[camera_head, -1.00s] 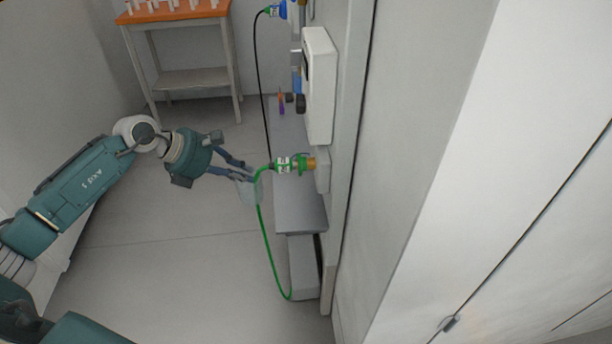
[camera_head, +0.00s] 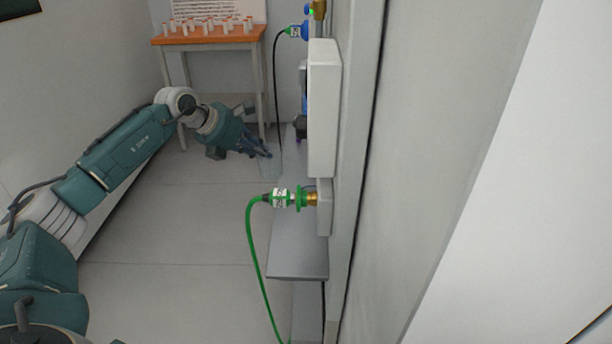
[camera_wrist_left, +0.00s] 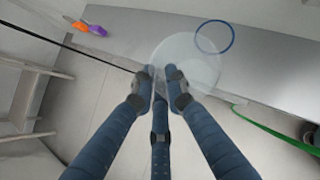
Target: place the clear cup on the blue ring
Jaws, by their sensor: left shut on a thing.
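The clear cup (camera_wrist_left: 188,58) shows in the left wrist view as a see-through round shape at the fingertips. My left gripper (camera_wrist_left: 165,80) is shut on it. In the head view the left gripper (camera_head: 268,153) is beside the grey shelf, with the cup (camera_head: 270,166) faint at its tips. The blue ring (camera_wrist_left: 215,37) lies flat on the grey shelf (camera_wrist_left: 265,62), beyond the cup and to its right; the cup's rim partly overlaps it in this view. The ring cannot be made out in the head view. My right gripper is not in view.
A green hose with its connector (camera_head: 285,199) juts out over the shelf (camera_head: 300,262). A black cable (camera_head: 277,90) hangs behind. Orange and purple items (camera_wrist_left: 88,27) lie on the shelf's left part. An orange-topped table (camera_head: 210,35) with small pieces stands at the back.

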